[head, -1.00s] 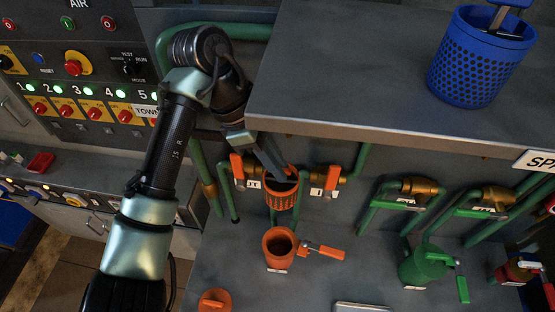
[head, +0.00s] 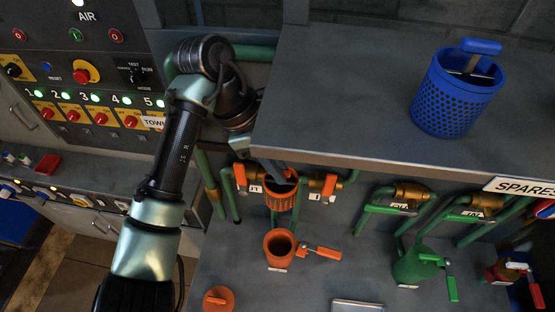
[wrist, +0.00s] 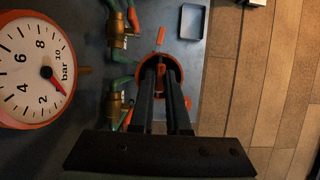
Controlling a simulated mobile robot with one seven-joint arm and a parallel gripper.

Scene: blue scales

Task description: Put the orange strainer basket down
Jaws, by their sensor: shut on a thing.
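The orange strainer basket (head: 280,192) is a perforated cup with an open dark top. My gripper (head: 278,176) is shut on it and holds it upright in the air, between two orange-handled valves. In the wrist view my gripper (wrist: 162,68) reaches into the round orange rim of the basket (wrist: 178,73); the exact grip point is partly hidden by the fingers. An open orange strainer housing (head: 280,245) with an orange lever handle stands on the grey surface below and in front of the basket in the head view.
A blue perforated basket (head: 452,100) stands on the upper shelf (head: 330,90), whose front edge is close to my wrist. An orange round cap (head: 219,299) and a shallow tray (head: 357,306) lie in front. A pressure gauge (wrist: 38,68) shows beside my gripper. A green housing (head: 413,266) stands right.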

